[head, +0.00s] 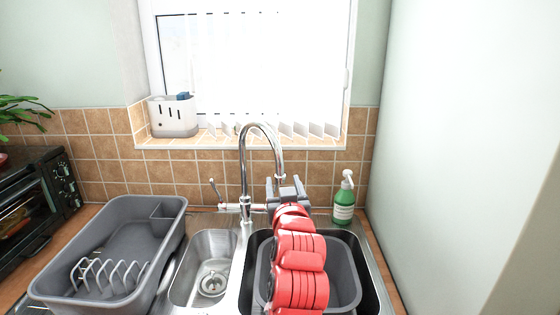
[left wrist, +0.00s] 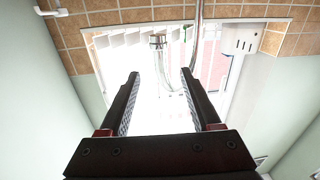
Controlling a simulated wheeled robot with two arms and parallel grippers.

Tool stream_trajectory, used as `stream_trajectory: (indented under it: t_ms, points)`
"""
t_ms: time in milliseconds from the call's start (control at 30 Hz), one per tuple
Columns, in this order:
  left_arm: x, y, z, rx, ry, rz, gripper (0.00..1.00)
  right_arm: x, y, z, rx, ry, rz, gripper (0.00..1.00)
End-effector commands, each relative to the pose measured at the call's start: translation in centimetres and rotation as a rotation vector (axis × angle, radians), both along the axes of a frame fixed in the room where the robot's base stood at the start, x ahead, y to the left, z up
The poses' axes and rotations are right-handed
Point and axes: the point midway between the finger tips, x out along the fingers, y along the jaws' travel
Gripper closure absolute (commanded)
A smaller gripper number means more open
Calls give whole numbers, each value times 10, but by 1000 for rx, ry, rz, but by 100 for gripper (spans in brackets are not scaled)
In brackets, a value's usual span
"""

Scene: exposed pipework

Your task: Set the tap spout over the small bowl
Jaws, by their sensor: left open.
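The chrome tap (head: 244,180) stands behind the sink, and its tall curved spout (head: 262,127) bends right. The spout's end hangs over the large right bowl (head: 373,290), not over the small bowl (head: 210,248) at left. My left gripper (head: 287,186) is open at the spout's end, its red arm reaching up over the large bowl. In the left wrist view the spout (left wrist: 158,44) appears upside down, its tube passing between the open fingers (left wrist: 160,74) in the picture. I cannot tell whether either finger touches it. My right gripper is in neither view.
A grey dish rack (head: 110,245) stands left of the small bowl. A green soap bottle (head: 344,200) stands behind the large bowl, which holds a grey tub (head: 346,265). The tap's lever (head: 214,190) sticks out left. A utensil holder (head: 172,118) is on the sill.

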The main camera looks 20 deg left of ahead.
Motion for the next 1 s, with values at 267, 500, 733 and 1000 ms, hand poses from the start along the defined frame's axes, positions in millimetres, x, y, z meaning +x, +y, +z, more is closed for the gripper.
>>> stream_trajectory:
  t_ms: [267, 500, 733, 1000]
  points:
    - [59, 26, 3, 1, 1, 3, 36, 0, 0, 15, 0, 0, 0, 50]
    - [93, 39, 3, 1, -2, 1, 36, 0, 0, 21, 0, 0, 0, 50]
    - [106, 44, 2, 0, -3, 0, 36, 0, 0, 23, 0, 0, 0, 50]
    - [107, 44, 1, 0, -3, -1, 36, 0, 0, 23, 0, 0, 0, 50]
